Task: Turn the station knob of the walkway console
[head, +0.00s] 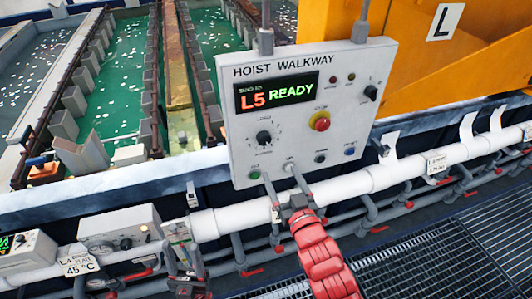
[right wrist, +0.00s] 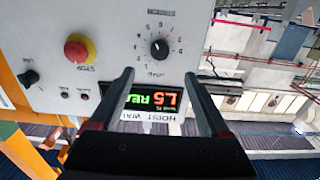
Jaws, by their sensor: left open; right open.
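The walkway console (head: 225,105) is a pale panel headed HOIST WALKWAY, and its display (head: 277,92) reads L5 READY. A black round knob (head: 264,138) with marks around it, which looks like the station knob, sits below the display. It also shows in the right wrist view (right wrist: 159,48), upside down, just beyond the fingertips. My right gripper (head: 279,170) is open in front of the console's lower edge, below the knob. Its spread fingers show in the right wrist view (right wrist: 158,75), with nothing between them. My left gripper (head: 182,249) is open and low at the left, away from the console.
The console also has a red stop button (head: 320,121), a black selector (head: 371,92), a green button (head: 255,174) and a blue button (head: 350,151). A white pipe (head: 390,176) runs below it. A small gauge box (head: 125,228) stands at lower left.

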